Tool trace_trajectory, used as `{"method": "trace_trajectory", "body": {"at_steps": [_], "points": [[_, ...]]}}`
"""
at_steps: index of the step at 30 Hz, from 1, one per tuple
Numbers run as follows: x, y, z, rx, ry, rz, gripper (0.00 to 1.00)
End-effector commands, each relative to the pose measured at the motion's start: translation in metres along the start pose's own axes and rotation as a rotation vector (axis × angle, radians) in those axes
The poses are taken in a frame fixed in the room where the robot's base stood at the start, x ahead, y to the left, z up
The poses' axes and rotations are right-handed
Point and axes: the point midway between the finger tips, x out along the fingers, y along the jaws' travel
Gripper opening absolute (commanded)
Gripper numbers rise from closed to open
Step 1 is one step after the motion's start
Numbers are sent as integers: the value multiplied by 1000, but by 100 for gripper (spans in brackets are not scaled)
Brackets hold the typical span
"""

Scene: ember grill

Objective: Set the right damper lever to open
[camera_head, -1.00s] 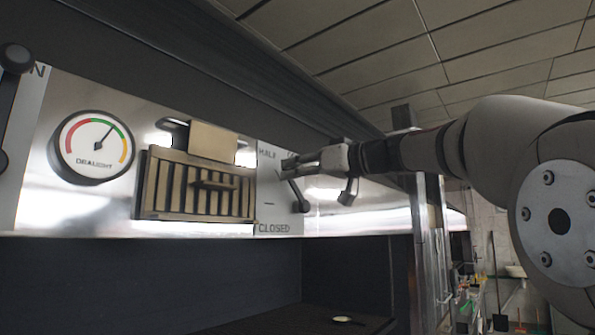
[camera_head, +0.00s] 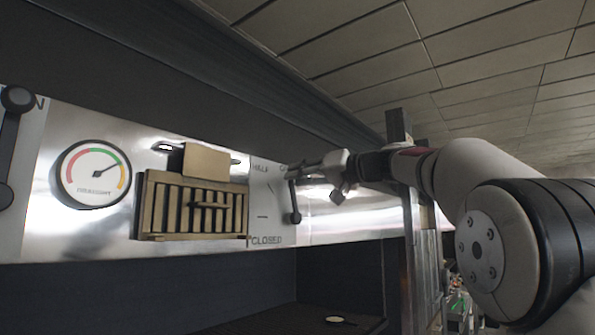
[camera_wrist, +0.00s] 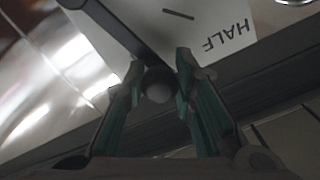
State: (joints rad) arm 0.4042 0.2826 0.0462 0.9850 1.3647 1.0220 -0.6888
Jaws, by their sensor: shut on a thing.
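The right damper lever (camera_head: 294,203) is a dark bar with a round pivot low on a white plate marked HALF and CLOSED. It stands nearly upright, its upper end at my gripper (camera_head: 300,171). In the wrist view, its round dark knob (camera_wrist: 157,84) sits between the two fingers of my gripper (camera_wrist: 157,80), which are shut on it. The lever bar runs from the knob to the upper left. The plate (camera_wrist: 205,28) shows HALF upside down. The plate's top marking is mostly hidden behind my gripper in the head view.
A draught gauge (camera_head: 93,174), a slatted vent (camera_head: 193,209) and a tan block (camera_head: 205,162) are left of the plate. Another lever (camera_head: 14,140) stands upright at the far left. A dark hood (camera_head: 180,85) overhangs the panel. A small pale dish (camera_head: 337,320) lies below.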

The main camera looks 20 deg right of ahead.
Motion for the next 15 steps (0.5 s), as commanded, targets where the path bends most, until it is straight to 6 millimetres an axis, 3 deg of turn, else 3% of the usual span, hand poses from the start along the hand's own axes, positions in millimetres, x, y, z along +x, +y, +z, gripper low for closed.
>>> {"method": "trace_trajectory", "body": {"at_steps": [15], "points": [[-1,20,-17,255,1,0,0]]}}
